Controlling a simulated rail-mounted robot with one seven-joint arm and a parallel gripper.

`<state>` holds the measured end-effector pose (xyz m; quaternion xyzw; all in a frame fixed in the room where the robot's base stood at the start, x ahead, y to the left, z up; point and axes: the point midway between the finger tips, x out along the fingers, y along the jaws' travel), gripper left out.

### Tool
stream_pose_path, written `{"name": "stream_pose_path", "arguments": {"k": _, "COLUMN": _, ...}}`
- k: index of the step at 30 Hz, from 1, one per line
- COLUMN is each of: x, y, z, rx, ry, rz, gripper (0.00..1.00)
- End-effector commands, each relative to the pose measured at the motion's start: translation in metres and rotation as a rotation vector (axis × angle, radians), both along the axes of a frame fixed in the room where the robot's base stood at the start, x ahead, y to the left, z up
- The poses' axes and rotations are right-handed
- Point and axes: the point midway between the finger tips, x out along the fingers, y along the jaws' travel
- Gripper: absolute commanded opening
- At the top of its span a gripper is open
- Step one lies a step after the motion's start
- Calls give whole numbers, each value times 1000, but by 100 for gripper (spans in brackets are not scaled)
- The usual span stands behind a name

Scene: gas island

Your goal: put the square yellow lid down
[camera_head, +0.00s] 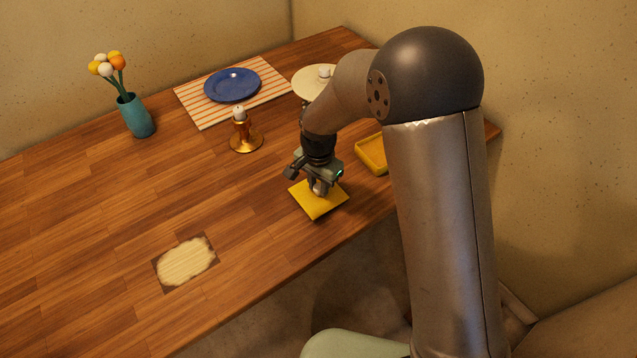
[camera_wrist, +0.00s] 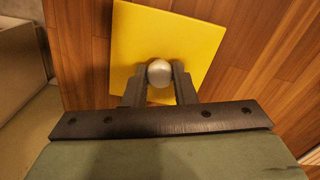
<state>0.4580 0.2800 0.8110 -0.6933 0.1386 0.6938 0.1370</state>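The square yellow lid (camera_head: 316,203) is flat and low at the wooden counter's front edge, below my gripper (camera_head: 317,188). I cannot tell whether it touches the wood. In the wrist view the lid (camera_wrist: 165,40) has a round pale knob (camera_wrist: 160,73) at its middle. My gripper (camera_wrist: 160,80) has one finger on each side of the knob and appears shut on it. A yellow square dish (camera_head: 371,155) stands on the counter to the right, partly hidden by my arm.
A brass candle holder (camera_head: 246,139) stands behind the lid. A blue plate (camera_head: 232,85) lies on a striped mat (camera_head: 275,88). A teal vase (camera_head: 137,116) stands at the back left. A round cream lid or plate (camera_head: 309,82) is behind my arm. The counter's left is clear around a pale patch (camera_head: 186,262).

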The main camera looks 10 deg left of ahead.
Motion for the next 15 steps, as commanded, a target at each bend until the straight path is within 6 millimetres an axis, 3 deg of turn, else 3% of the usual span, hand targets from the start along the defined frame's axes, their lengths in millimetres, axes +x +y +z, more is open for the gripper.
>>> {"name": "stream_pose_path", "arguments": {"k": 1, "x": 0, "y": 0, "z": 0, "rx": 0, "ry": 0, "rz": 0, "gripper": 35}}
{"name": "stream_pose_path", "arguments": {"k": 3, "x": 0, "y": 0, "z": 0, "rx": 0, "ry": 0, "rz": 0, "gripper": 46}}
{"name": "stream_pose_path", "arguments": {"k": 11, "x": 0, "y": 0, "z": 1, "rx": 0, "ry": 0, "rz": 0, "gripper": 46}}
{"name": "stream_pose_path", "arguments": {"k": 15, "x": 1, "y": 0, "z": 11, "rx": 1, "ry": -3, "rz": 0, "gripper": 46}}
